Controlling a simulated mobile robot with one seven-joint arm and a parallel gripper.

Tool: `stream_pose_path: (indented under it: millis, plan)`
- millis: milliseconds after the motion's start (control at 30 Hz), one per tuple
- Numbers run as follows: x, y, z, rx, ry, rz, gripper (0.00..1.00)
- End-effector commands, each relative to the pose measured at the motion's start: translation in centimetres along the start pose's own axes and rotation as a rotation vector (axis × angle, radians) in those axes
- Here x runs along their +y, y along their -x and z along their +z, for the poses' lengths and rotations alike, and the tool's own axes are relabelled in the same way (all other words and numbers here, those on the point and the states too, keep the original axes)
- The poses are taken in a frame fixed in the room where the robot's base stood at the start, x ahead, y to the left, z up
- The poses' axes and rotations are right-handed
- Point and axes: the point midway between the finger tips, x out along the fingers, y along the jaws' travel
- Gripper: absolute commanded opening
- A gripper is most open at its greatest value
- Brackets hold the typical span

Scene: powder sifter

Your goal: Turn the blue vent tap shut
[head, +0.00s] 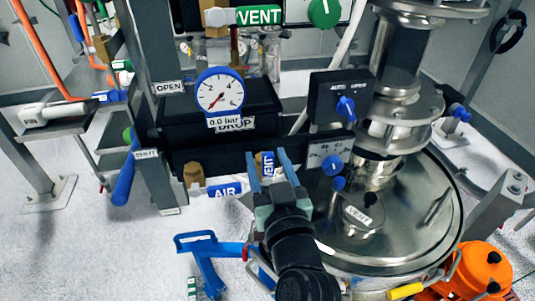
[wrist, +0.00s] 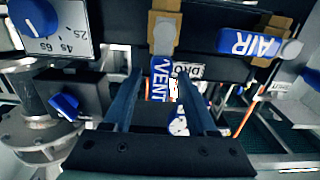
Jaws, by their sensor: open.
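The blue vent tap has a blue handle lettered VENT (head: 267,168) on a brass body, low on the black panel in the head view. The handle stands upright there, across the line of the neighbouring AIR handle. It also shows in the wrist view as a blue handle (wrist: 157,82) below a brass and grey valve body (wrist: 165,30). My gripper (head: 267,154) is open, its two blue fingers on either side of the handle. In the wrist view, my gripper (wrist: 159,77) has the handle between its fingers, nearer the left one. Contact cannot be told.
The blue AIR tap (head: 223,189) is close on the left in the head view. A pressure gauge (head: 219,91) reads about zero above. A knob box (head: 340,97) and a steel vessel (head: 415,215) stand right.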

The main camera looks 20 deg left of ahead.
Motion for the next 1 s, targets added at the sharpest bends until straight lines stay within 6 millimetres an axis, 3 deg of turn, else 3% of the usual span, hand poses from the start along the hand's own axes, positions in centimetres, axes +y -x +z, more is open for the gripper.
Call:
stream_pose_path:
  millis: [300, 633, 1000]
  plan:
    - [-0.01, -0.22, 0.05, 0.000, 0.000, 0.000, 0.57]
    - [-0.01, -0.19, 0.03, 0.000, 0.000, 0.000, 0.00]
    - [0.00, -0.18, 0.03, -0.001, 0.000, 0.000, 0.00]
